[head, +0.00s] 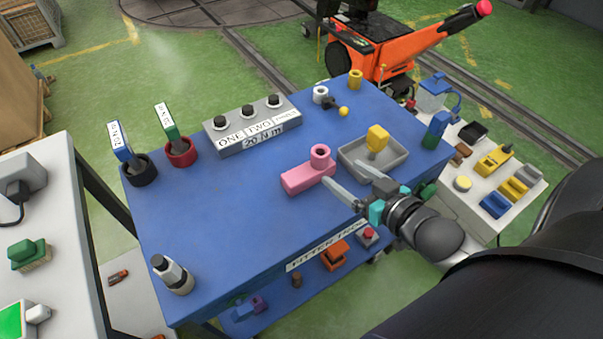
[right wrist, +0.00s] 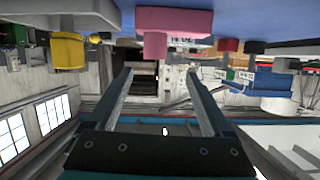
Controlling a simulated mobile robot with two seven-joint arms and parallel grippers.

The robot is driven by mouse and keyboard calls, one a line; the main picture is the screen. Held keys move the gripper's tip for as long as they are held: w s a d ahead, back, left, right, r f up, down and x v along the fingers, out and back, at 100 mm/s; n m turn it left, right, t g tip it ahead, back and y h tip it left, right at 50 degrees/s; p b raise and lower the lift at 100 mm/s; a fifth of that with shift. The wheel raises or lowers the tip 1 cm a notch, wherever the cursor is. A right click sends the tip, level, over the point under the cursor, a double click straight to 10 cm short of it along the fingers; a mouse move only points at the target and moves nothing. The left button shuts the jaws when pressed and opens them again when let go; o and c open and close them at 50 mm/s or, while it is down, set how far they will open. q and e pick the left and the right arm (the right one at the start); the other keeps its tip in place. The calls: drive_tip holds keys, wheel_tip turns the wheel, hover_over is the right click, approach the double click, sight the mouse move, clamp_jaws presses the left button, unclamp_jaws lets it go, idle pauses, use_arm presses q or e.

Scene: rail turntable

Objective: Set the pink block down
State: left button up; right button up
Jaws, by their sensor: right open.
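The pink block (head: 308,177) rests flat on the blue tabletop (head: 235,205), with a short pink knob standing up at its right end. My right gripper (head: 343,175) is open and empty, its two fingers apart at the block's right side. In the right wrist view, which is upside down, the pink block (right wrist: 185,20) hangs from the top edge with its knob pointing down. It lies beyond and above the open fingertips (right wrist: 158,76), not between them. My left gripper is not in view.
A grey tray (head: 358,150) holding a yellow block (head: 377,137) is close to the right gripper. A grey box with black knobs (head: 248,124), a red cup (head: 181,152), a dark cup (head: 138,170) and a white-and-dark bottle (head: 172,273) stand around. The front middle of the table is clear.

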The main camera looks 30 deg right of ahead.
sight(324, 157)
drive_tip(key=x, duration=0.3)
drive_tip(key=b+x, duration=0.1)
drive_tip(key=x, duration=0.2)
drive_tip(key=b+x, duration=0.1)
drive_tip(key=x, duration=0.2)
drive_tip(key=shift+d+r, duration=0.15)
drive_tip(key=shift+d, duration=0.1)
drive_tip(key=shift+d+b+x, duration=0.2)
drive_tip(key=shift+b+x, duration=0.65)
drive_tip(key=shift+x, duration=1.85)
drive_tip(key=shift+n, duration=0.3)
clamp_jaws()
